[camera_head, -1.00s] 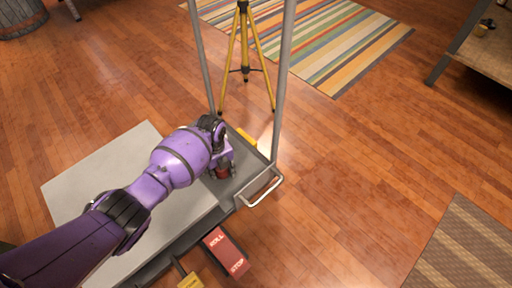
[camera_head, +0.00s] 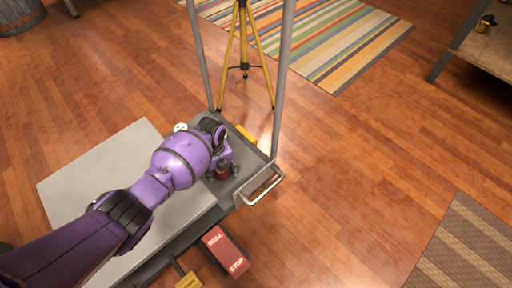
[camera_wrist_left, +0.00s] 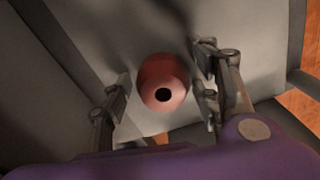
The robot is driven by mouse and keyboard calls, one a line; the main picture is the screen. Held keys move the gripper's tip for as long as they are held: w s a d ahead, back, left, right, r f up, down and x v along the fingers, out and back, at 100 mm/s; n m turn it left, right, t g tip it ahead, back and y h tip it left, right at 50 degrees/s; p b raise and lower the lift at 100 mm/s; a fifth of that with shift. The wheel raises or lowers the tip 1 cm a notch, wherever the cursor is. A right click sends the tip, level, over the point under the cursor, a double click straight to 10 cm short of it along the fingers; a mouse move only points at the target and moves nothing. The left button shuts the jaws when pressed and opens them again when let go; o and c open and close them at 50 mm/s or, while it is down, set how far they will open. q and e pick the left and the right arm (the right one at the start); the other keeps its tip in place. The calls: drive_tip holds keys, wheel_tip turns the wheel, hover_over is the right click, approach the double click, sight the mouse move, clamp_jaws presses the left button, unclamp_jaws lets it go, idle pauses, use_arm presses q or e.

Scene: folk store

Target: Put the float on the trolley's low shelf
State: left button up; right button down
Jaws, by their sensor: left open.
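The float is a small reddish ball with a dark hole, seen in the left wrist view (camera_wrist_left: 155,68). It sits on the grey low shelf of the trolley (camera_head: 100,165), and in the head view only a dark red bit of it (camera_head: 221,173) shows beneath my gripper. My left gripper (camera_head: 224,168) is open, pointing down over the shelf's right end. In the left wrist view its fingers (camera_wrist_left: 163,78) stand on either side of the float, with visible gaps. My right gripper is not in view.
The trolley's upright posts (camera_head: 281,80) rise just beyond my gripper, with a handle loop (camera_head: 263,187) at the corner. A red roll/stop pedal (camera_head: 225,251) juts from the near edge. A yellow tripod (camera_head: 244,70) stands behind.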

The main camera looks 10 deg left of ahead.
use_arm(q)
wheel_tip(320, 180, up, 11)
drive_tip(key=p, duration=0.6)
drive_tip(key=shift+r, duration=0.2)
drive_tip(key=shift+s+r, duration=0.1)
drive_tip(key=shift+r, duration=0.35)
